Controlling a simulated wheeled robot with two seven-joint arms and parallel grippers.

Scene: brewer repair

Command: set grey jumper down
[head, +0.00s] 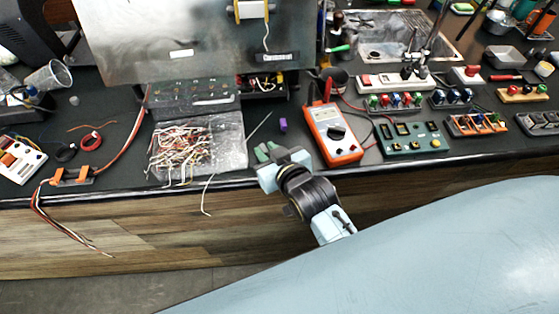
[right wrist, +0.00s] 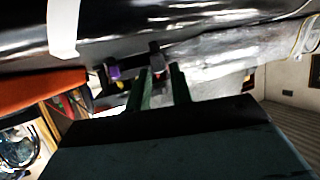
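My right gripper (head: 267,151) is over the front edge of the bench, between the clear bag of wires and the orange meter. In the right wrist view its two green fingers (right wrist: 163,80) stand apart with a gap between them. A purple jumper (head: 283,125) lies on the bench just beyond the gripper. My left gripper is not in view.
The clear bag of wires (head: 225,152) lies left of the gripper, and the orange meter (head: 333,133) lies to its right. A green board (head: 412,138) and several small component blocks stand farther right. A grey metal panel (head: 190,45) rises behind. Black bench surface is bare around the purple jumper.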

